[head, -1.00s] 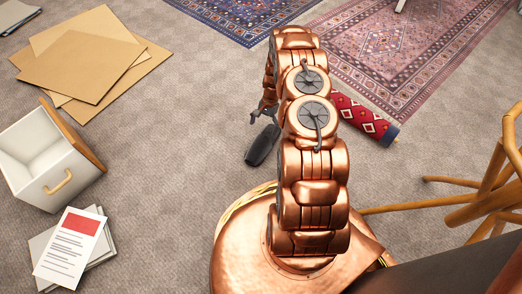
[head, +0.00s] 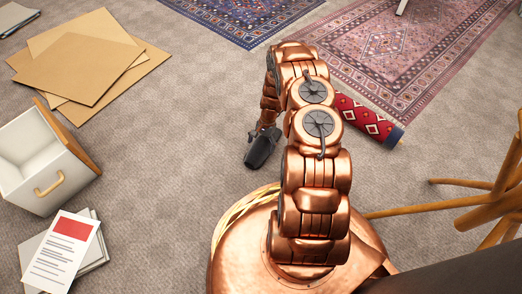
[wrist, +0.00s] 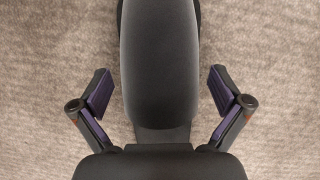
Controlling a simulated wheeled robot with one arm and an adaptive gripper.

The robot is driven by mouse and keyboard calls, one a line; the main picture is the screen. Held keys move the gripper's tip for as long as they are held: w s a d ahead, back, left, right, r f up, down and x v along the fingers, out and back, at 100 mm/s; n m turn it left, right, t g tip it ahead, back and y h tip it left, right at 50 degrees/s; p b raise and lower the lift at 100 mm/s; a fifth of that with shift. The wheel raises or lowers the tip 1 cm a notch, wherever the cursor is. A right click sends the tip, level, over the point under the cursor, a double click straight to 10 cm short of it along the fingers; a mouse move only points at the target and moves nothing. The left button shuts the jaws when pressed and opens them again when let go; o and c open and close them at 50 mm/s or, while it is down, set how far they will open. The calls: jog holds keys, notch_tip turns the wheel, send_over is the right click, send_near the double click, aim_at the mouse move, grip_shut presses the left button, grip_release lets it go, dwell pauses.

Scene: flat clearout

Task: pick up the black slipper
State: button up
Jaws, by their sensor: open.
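The black slipper (head: 262,147) lies on the grey carpet just left of my arm in the head view. In the wrist view the slipper (wrist: 160,65) fills the middle, running from the top edge down to my gripper's palm. My gripper (wrist: 160,90) is open, with one finger on each side of the slipper and carpet showing between each finger and its sides. In the head view my gripper (head: 265,130) is over the slipper and partly hidden by my arm. The slipper's far end is cut off in the wrist view.
A white drawer (head: 45,165) and papers (head: 62,250) lie at the left, with cardboard sheets (head: 80,60) behind. A rolled red rug (head: 365,117) lies right of my arm. Wooden legs (head: 480,195) stand at the right. Carpet left of the slipper is clear.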

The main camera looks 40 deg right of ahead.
jog(key=c, duration=1.3)
jog(key=shift+r, duration=0.15)
